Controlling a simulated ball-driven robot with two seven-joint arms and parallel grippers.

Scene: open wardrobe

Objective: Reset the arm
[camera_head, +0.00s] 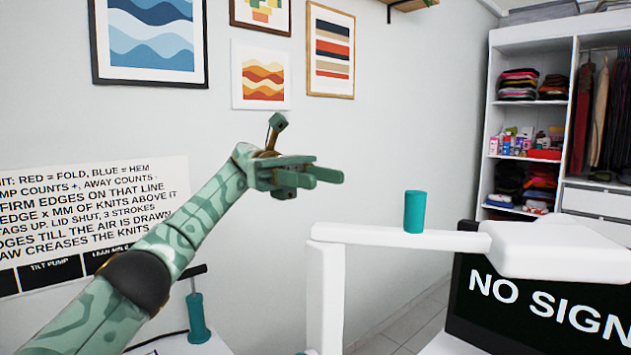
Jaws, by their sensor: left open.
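My left arm, green with a leaf-like pattern, reaches in from the lower left. My left gripper (327,178) is open and empty, raised in front of the pale wall and pointing right. It is apart from everything around it. My right gripper is out of view.
A white horizontal bar (385,236) on a post carries a teal cylinder (414,212), to the right of and below the gripper. A teal pump with a black handle (198,315) stands at lower left. A black "NO SIGN" screen (545,310) and an open wardrobe (566,50) are at right.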

